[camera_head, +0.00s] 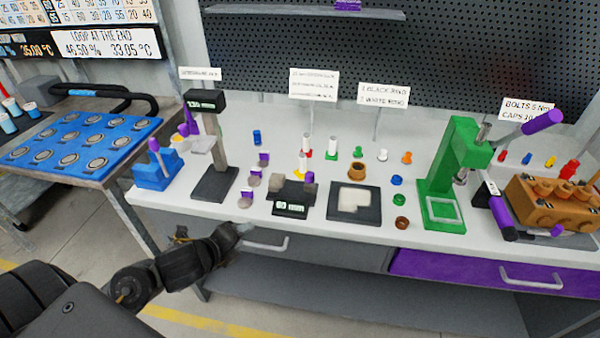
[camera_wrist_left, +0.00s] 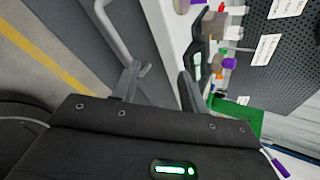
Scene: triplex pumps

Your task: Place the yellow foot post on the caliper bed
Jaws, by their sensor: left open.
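A white post with a yellow foot (camera_head: 302,163) stands upright on the bench, just behind the caliper; its foot is partly hidden. The caliper (camera_head: 291,209) is a low dark block with a display reading about 60 mm and a purple-topped part at its right end. My left gripper (camera_head: 243,230) is at the bench's front edge, left of and nearer than the caliper. In the left wrist view the gripper's two fingers (camera_wrist_left: 158,88) are apart, with nothing between them. The lit caliper display (camera_wrist_left: 197,66) shows beyond the right finger. My right gripper is not in view.
Posts with a red foot (camera_head: 306,146) and a green foot (camera_head: 332,147) stand behind. A drawer handle (camera_head: 266,245) is near my gripper.

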